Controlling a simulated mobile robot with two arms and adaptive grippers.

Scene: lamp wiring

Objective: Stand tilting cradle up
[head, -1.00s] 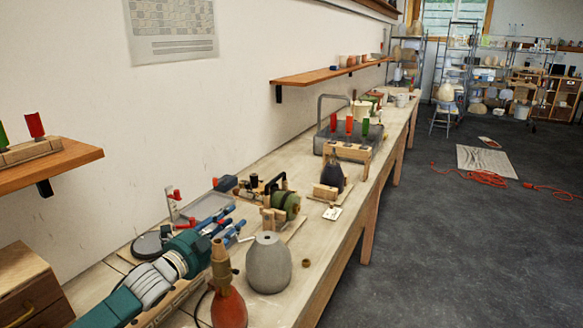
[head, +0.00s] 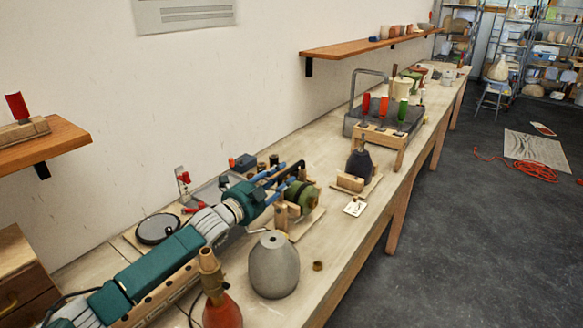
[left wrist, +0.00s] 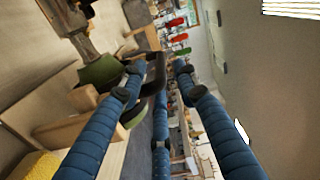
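The wooden cradle (head: 281,216) stands on the bench with a green rounded body (head: 301,197) lying on its side in it. In the left wrist view its wooden part (left wrist: 72,131), the green body (left wrist: 98,73) and a curved black handle (left wrist: 156,78) show close up. My left gripper (head: 293,176) reaches over the bench to the cradle. Its blue fingers (left wrist: 158,68) are apart on either side of the black handle; I cannot tell whether they touch it. The arm and fingers hide part of the cradle. My right gripper is in neither view.
A grey vase (head: 274,267) and a red vase (head: 222,312) stand near the cradle. A dark body on a wooden stand (head: 349,183) and a white card (head: 355,208) lie beyond it. The bench's front strip is mostly clear.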

